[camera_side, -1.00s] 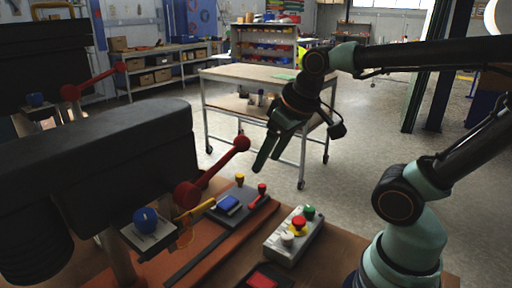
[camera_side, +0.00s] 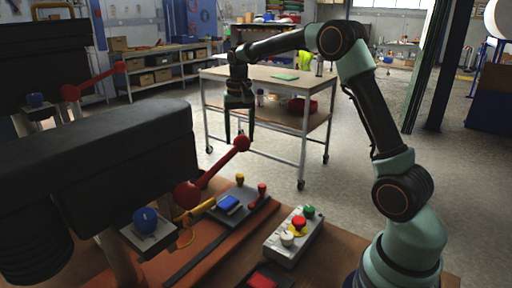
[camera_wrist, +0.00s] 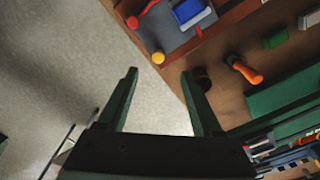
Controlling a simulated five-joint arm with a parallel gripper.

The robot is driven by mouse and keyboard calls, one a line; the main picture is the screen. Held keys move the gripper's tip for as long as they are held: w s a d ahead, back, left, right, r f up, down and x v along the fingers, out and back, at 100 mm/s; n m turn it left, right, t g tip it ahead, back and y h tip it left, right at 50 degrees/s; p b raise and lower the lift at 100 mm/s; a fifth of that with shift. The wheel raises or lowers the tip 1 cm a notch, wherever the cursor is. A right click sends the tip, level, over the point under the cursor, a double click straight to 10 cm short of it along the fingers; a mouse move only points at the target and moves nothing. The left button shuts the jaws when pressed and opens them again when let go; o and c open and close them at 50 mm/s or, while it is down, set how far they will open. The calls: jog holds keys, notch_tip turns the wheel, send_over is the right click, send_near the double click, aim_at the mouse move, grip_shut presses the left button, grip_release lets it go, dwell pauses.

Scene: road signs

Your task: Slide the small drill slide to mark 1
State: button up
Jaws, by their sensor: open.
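I cannot tell for sure which part is the small drill slide. A grey plate (camera_side: 228,216) on the bench bears a blue block (camera_side: 229,203), a yellow knob (camera_side: 240,178) and a red knob (camera_side: 262,188). In the wrist view the blue block (camera_wrist: 188,12) and yellow knob (camera_wrist: 158,57) lie at the top. A blue ball (camera_side: 145,219) sits on a bracket of the black machine. I cannot read any mark 1. My gripper (camera_side: 239,140) points down, open and empty, above and behind the plate; its fingers show in the wrist view (camera_wrist: 160,74).
A red-knobbed lever (camera_side: 216,168) rises close to my gripper. A button box (camera_side: 294,236) stands right of the plate. The black machine (camera_side: 95,155) fills the left. An orange-handled tool (camera_wrist: 243,69) and green box (camera_wrist: 285,100) lie on the bench in the wrist view.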

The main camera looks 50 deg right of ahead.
aim_at(240, 175)
jog(key=shift+m, duration=0.4)
jog(key=f, duration=0.5)
jog(key=w+d+f, duration=0.1)
jog(key=f, duration=0.3)
jog(key=w+f, duration=0.1)
jog(key=f, duration=0.4)
jog(key=shift+d+f, duration=0.3)
jog(key=shift+d, duration=0.05)
grip_shut()
jog(key=shift+r, duration=0.1)
dwell(0.4)
